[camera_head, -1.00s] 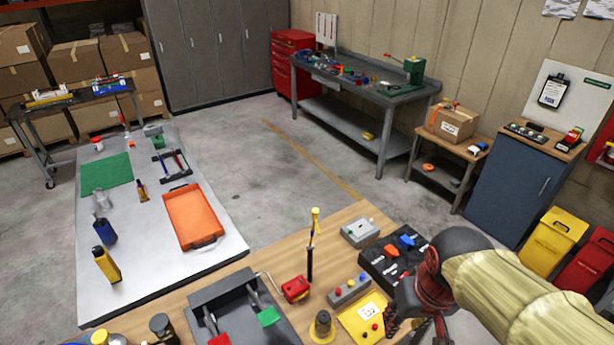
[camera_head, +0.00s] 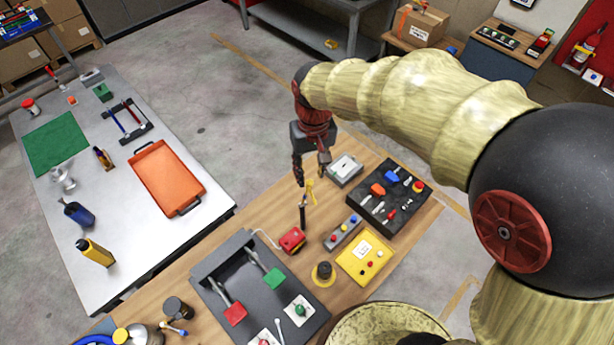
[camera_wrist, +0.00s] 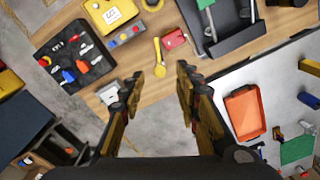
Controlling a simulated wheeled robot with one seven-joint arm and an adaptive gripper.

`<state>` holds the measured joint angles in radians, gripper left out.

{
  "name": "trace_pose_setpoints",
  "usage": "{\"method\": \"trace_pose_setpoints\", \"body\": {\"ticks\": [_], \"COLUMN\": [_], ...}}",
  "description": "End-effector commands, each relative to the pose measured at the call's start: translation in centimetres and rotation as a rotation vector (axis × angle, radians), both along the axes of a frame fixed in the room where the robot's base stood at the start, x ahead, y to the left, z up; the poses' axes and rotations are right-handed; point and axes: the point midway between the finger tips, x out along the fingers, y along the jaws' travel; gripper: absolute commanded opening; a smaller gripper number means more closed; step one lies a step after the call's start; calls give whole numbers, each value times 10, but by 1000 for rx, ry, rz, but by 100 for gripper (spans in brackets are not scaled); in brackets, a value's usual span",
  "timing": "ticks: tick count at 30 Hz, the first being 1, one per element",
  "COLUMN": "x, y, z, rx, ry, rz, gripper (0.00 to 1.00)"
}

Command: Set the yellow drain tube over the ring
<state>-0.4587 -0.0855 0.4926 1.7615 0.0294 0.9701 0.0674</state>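The yellow drain tube (camera_head: 311,191) is a slim yellow piece with a rounded end. It shows by the top of a thin dark post (camera_head: 302,213) on the wooden bench; whether they touch is unclear. In the wrist view the yellow tube (camera_wrist: 158,58) appears between and beyond my fingers. My gripper (camera_head: 312,178) points down just above the tube. In the wrist view my gripper (camera_wrist: 158,76) is open, its fingers apart and holding nothing. A yellow ring-shaped base (camera_head: 318,281) surrounds a black knob on the bench; I cannot tell whether it is the task's ring.
A red box (camera_head: 292,240) stands close to the post. A grey box (camera_head: 346,169), black tool tray (camera_head: 410,212), button strip (camera_head: 342,233) and yellow panel (camera_head: 352,263) lie right. A dark grey tray (camera_head: 245,320) is front left. A metal table (camera_head: 125,210) stands left.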

Motion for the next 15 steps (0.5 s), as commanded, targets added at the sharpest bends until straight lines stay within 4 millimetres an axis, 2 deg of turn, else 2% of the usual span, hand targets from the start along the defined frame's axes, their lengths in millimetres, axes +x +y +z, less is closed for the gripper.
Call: {"method": "trace_pose_setpoints", "body": {"ticks": [6, 15], "x": [-2, -1], "y": [0, 1], "z": [-35, -55], "rx": [-2, -1], "ry": [6, 2], "rz": [0, 0], "gripper": [33, 33]}}
